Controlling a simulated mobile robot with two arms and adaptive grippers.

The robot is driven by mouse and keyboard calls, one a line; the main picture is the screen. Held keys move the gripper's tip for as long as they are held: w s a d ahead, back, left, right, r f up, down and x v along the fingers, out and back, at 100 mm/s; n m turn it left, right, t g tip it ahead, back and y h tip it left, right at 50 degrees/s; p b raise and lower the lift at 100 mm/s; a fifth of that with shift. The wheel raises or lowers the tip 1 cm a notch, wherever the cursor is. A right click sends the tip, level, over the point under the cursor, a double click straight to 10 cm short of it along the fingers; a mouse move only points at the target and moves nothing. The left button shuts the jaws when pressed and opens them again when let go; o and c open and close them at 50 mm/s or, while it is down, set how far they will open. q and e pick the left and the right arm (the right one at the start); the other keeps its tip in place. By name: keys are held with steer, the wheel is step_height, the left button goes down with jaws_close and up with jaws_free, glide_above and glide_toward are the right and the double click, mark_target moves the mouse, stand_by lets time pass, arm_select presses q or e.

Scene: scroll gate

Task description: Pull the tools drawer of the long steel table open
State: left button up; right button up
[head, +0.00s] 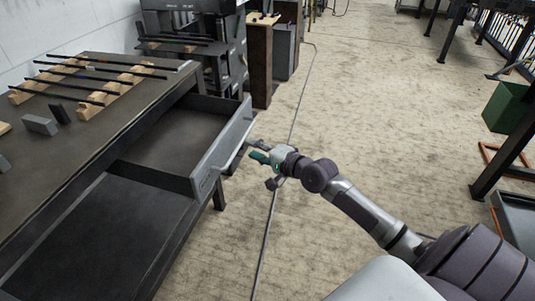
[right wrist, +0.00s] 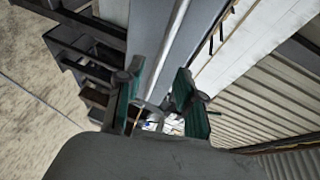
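The long steel table (head: 125,110) stands at the left with its drawer (head: 170,140) pulled well out. The drawer is empty where I can see into it. Its grey front panel (head: 212,160) carries a pale bar handle (head: 235,158). My right gripper (head: 257,149) is at the handle, on the outer side of the front. In the right wrist view its two green-padded fingers (right wrist: 155,92) stand apart, with the silver bar (right wrist: 167,50) running between them. I see no clear contact with the bar. My left gripper is not in view.
Dark rods on wooden blocks (head: 112,85) and small grey blocks (head: 40,125) lie on the tabletop. A dark machine (head: 195,45) and cabinets (head: 260,60) stand behind. A cable (head: 272,215) runs along the floor. A green bin (head: 507,106) stands right; the middle floor is clear.

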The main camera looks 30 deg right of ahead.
steer(key=v, duration=0.5)
steer(key=shift+s, duration=0.3)
steer(key=shift+d, duration=0.1)
